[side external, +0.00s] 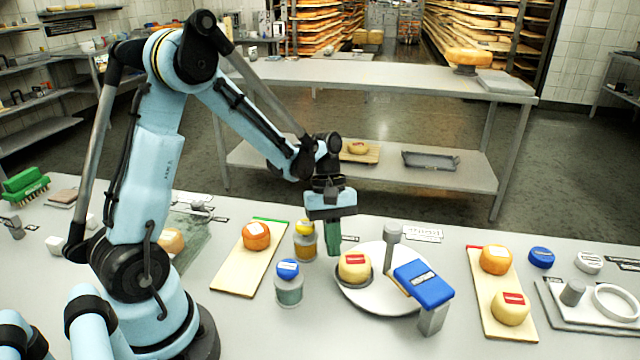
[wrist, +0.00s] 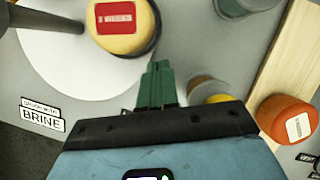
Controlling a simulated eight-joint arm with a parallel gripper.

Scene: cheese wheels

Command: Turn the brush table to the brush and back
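The brush table is a white round turntable (side external: 372,297); part of it shows in the wrist view (wrist: 62,65). A yellow cheese with a red label (side external: 354,267) sits in a dark ring on its left side and also shows in the wrist view (wrist: 125,43). A grey upright post (side external: 392,240) stands at its back edge. The blue brush (side external: 424,283) on a grey stand overhangs its right side, apart from the cheese. My gripper (side external: 333,250) points down just behind and left of the turntable. Its green fingers (wrist: 157,85) are together with nothing visible between them.
Jars with yellow (side external: 305,228) and blue (side external: 288,268) lids stand left of the turntable. A board with an orange cheese (side external: 256,236) lies further left. Another board (side external: 486,290) with two cheeses lies right. A brine sign (side external: 423,234) is behind.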

